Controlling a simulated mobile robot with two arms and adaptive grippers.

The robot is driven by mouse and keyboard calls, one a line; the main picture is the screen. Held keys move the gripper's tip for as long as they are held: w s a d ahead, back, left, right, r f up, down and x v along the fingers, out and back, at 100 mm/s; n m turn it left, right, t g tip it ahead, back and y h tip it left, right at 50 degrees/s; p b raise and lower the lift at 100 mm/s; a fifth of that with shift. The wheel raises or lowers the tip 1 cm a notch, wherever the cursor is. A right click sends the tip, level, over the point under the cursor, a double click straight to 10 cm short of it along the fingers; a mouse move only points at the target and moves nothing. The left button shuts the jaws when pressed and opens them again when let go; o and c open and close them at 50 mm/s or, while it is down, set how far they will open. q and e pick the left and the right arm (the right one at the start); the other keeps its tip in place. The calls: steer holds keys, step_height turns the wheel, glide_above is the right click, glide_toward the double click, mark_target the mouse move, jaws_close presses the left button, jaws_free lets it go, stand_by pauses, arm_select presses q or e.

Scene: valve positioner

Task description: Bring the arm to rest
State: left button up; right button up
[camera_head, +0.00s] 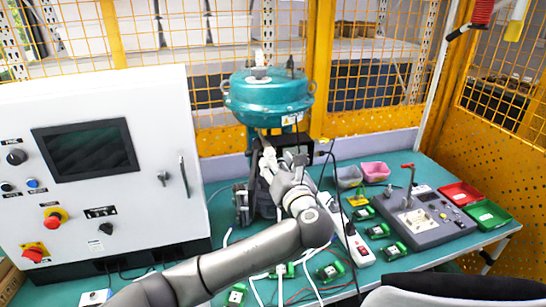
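My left arm (240,258) reaches in from the bottom left over the table. Its gripper (268,160) is at the dark lower body of the teal valve actuator (268,97). The wrist hides part of that body, and the fingers are too small to tell open from shut. I cannot tell whether they touch the valve. A black box (299,147), with a cable running from it, is just right of the gripper. My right gripper is not seen.
A white control cabinet (95,215) stands left of my arm. Right of it are a power strip (360,246), several green modules, a grey panel (428,228) with a red lever, and red (460,193) and green (488,214) trays. Yellow mesh (370,128) closes the back. Loose cables cross the teal table.

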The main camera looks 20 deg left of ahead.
arm_select(q)
steer(key=v, duration=0.8)
steer(key=s+a+f+n+g+h, duration=0.1)
steer(key=s+f+n+g+h, duration=0.25)
steer(key=s+f+n, duration=0.55)
steer(key=s+a+f+n+g+h, duration=0.1)
steer(key=s+f+n+g+h, duration=0.3)
steer(key=f, duration=0.8)
steer(key=s+a+f+n+g+h, duration=0.15)
steer(key=s+f+n, duration=0.25)
steer(key=s+n, duration=0.55)
steer(key=s+a+f+n+g+h, duration=0.1)
steer(key=s+a+f+n+g, duration=0.25)
steer(key=s+n, duration=0.65)
step_height(320, 180, down, 28)
steer(key=s+m+b, duration=0.1)
steer(key=s+b, duration=0.1)
steer(key=s+a+f+g+b, duration=0.1)
steer(key=s+a+f+b, duration=0.1)
steer(key=s+f, duration=1.5)
steer(key=shift+a+f, duration=0.2)
steer(key=shift+f, duration=0.8)
